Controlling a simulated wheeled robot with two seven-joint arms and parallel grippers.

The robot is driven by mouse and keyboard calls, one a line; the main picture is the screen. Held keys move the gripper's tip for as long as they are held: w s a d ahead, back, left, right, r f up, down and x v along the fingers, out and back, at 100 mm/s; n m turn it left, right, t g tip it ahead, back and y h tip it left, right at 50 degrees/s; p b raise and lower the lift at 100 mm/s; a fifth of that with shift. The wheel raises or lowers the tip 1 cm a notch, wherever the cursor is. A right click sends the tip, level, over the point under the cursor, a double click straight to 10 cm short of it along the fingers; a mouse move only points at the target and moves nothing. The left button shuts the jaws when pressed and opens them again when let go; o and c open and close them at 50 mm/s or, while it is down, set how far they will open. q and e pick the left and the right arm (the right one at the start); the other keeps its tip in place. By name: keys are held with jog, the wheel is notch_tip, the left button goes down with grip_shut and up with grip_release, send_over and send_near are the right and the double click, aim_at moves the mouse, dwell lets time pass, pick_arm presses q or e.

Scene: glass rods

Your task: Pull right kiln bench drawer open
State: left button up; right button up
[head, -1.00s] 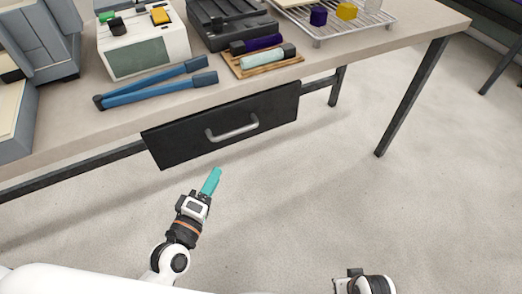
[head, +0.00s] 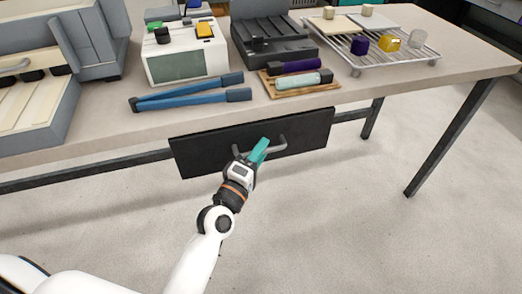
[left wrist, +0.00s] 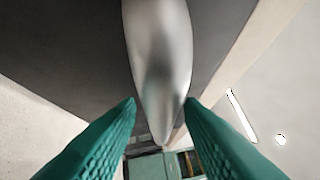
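The black drawer (head: 205,154) hangs under the bench top and looks shut in the head view. Its silver bar handle (head: 279,147) is partly covered by my left gripper (head: 260,148), which is at the handle's left part. In the left wrist view the handle (left wrist: 160,60) runs down the middle, and the teal fingers of my left gripper (left wrist: 160,103) stand apart, one on each side of its near end. Small gaps seem to remain beside it. The drawer front (left wrist: 70,45) is the dark surface behind. My right gripper is not in view.
The bench top (head: 110,135) carries blue-handled tongs (head: 190,93), a white box with a green screen (head: 185,60), a wooden rest with rods (head: 300,87) and a wire rack (head: 375,50). Bench legs (head: 445,140) stand at the right. The floor in front is clear.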

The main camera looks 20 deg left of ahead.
pick_arm(q)
jog(key=shift+w, duration=0.2)
grip_shut()
jog(key=shift+s+d, duration=0.1)
jog(key=shift+d, duration=0.05)
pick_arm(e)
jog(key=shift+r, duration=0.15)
